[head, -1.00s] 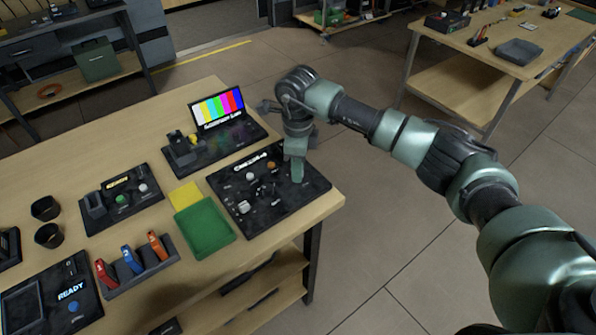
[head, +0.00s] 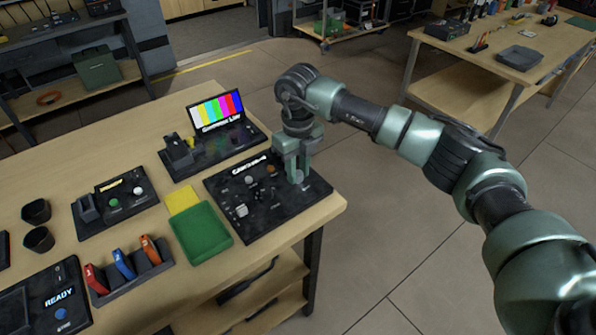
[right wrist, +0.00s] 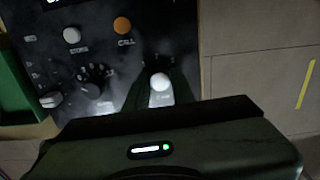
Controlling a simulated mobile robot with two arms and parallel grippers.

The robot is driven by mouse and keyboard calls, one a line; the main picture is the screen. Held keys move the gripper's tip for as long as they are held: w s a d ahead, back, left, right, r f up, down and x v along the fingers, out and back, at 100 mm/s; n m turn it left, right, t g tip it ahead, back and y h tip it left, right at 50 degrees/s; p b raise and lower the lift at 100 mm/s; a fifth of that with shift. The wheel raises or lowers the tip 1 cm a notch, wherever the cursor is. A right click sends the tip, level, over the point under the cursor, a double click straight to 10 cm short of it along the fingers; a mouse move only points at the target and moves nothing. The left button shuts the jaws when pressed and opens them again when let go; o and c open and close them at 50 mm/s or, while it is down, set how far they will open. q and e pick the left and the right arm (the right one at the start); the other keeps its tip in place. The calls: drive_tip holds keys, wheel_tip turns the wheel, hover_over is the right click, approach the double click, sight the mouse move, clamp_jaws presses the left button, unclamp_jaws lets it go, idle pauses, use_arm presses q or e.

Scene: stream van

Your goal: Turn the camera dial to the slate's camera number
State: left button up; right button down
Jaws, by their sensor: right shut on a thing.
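The black camera panel (head: 272,215) lies at the right end of the wooden table, with a lit title and several knobs. My right gripper (head: 297,178) points down at its right side. In the right wrist view its dark fingers close on both sides of a white-topped knob (right wrist: 160,82), whose label is partly hidden. Left of it is a black dial (right wrist: 92,82) with marks around it, apart from the fingers; its setting is too dark to read. I cannot make out a slate number. My left gripper is not in view.
A green tray (head: 201,233) and a yellow note (head: 181,199) lie left of the panel. A colour-bar screen (head: 216,108) stands behind it. A holder with red, blue and orange items (head: 124,263) is nearer. Bare table lies at the back left.

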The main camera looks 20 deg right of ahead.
sight(298, 173)
drive_tip(key=shift+m, duration=0.3)
drive_tip(key=shift+w+r, duration=0.1)
drive_tip(key=c, duration=1.2)
unclamp_jaws()
wheel_tip(298, 173, up, 8)
drive_tip(key=shift+f+b, duration=0.15)
drive_tip(key=shift+b, duration=0.75)
